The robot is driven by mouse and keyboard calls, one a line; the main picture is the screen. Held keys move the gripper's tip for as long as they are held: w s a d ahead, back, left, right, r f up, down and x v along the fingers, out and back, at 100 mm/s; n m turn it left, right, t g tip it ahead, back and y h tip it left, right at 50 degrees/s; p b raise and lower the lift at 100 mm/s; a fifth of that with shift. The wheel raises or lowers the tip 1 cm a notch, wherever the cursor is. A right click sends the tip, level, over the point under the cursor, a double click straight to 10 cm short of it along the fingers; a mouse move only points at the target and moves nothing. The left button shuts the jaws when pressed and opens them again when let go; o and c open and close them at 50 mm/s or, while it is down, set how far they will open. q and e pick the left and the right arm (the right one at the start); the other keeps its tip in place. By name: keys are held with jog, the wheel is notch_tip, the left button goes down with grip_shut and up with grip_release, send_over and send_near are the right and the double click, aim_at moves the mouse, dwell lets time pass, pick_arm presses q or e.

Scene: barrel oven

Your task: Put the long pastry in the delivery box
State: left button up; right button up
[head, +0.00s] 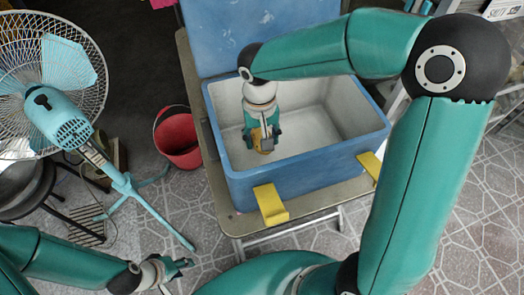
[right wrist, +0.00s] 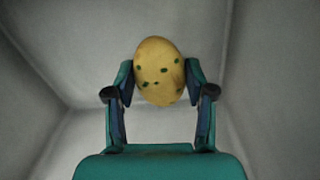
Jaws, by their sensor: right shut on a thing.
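The long pastry (right wrist: 158,71), golden with dark green flecks, shows end-on in the right wrist view. My right gripper (right wrist: 159,80) is shut on it, one finger at each side. In the head view the right gripper (head: 263,138) points down inside the delivery box, and a bit of the pastry (head: 257,141) shows between its fingers. The delivery box (head: 300,177) is blue outside and white inside, with its lid (head: 255,30) raised. Whether the pastry touches the box floor cannot be told. My left gripper (head: 178,268) is open and empty at the lower left, away from the box.
The box stands on a small table (head: 225,215) with metal legs. Yellow latches (head: 270,204) stick out at its front. A red bucket (head: 178,138) and a standing fan (head: 60,110) are to the left.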

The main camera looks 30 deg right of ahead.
aim_at(262, 157)
jog(key=shift+f, duration=3.15)
jog(key=shift+f+b, duration=0.15)
jog(key=shift+b, duration=0.25)
jog(key=o, duration=1.1)
jog(key=shift+o, duration=0.2)
jog(key=shift+r, duration=0.25)
notch_tip(262, 157, up, 12)
jog(key=shift+a+f+p, duration=0.1)
jog(key=shift+a+p, duration=0.05)
jog(key=shift+p, duration=0.65)
